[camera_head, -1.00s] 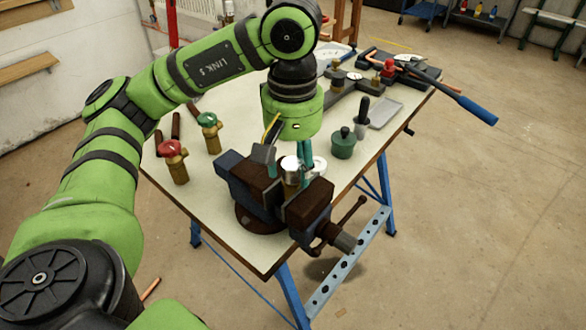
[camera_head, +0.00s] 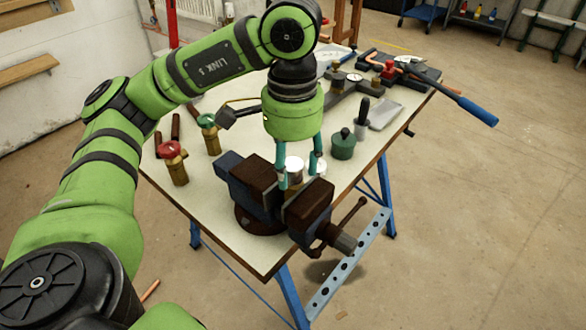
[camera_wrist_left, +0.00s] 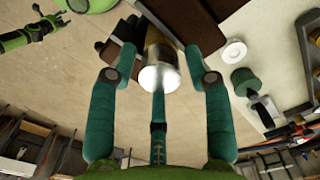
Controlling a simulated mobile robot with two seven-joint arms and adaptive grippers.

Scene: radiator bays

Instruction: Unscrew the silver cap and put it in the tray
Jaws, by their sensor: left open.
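The silver cap (camera_head: 294,163) sits on a brass body (camera_wrist_left: 157,38) held upright in the vise (camera_head: 262,188). My left gripper (camera_head: 300,172) points down over it, open, with its teal fingers spread around the cap. In the left wrist view the cap (camera_wrist_left: 159,78) lies between the fingers, with visible gaps to the two side fingers. The grey tray (camera_head: 386,115) lies flat toward the table's right edge. My right gripper (camera_wrist_left: 62,20) shows small at the upper left of the wrist view; its jaws are too small to read.
A white round piece (camera_head: 319,165) and a green pot (camera_head: 343,145) stand right of the vise. Red (camera_head: 171,160) and green-handled (camera_head: 208,130) brass valves stand left. Pipework and a blue-handled tool (camera_head: 478,111) lie at the back right.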

